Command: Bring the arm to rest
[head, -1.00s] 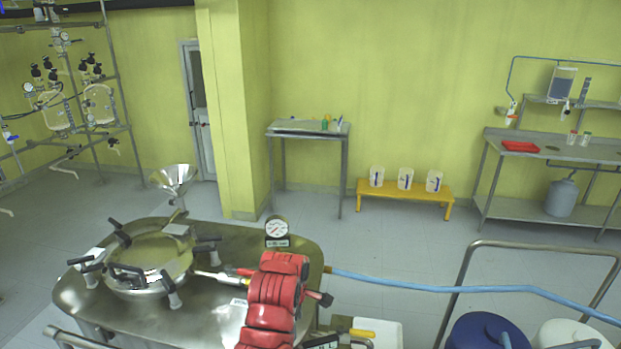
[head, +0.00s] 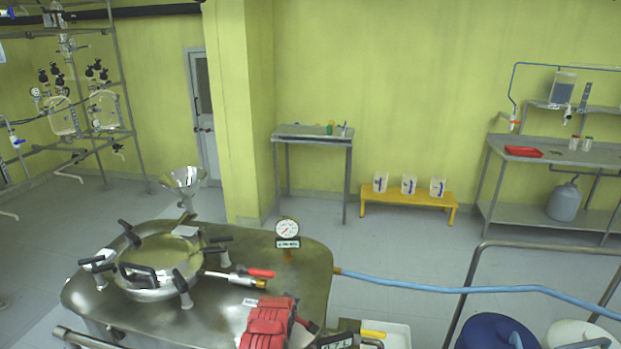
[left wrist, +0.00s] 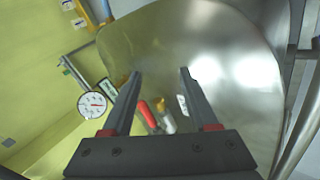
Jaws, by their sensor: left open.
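My red left arm (head: 268,322) reaches in from the bottom of the head view, over the front edge of the steel vessel top (head: 225,270). My left gripper (left wrist: 160,73) shows in the left wrist view with its two dark fingers apart and nothing between the tips; in the head view its fingers cannot be made out. A valve with a red handle (head: 261,272) lies on the vessel top, apart from the arm. The red handle also shows in the left wrist view (left wrist: 147,113), beyond the fingers. My right gripper is not in view.
A pressure gauge (head: 287,229) stands at the vessel's far edge. A clamped round lid (head: 158,266) and a funnel (head: 184,180) are at left. A blue hose (head: 430,289) runs right. A metal rail (head: 540,246) and blue drum (head: 490,333) stand at lower right.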

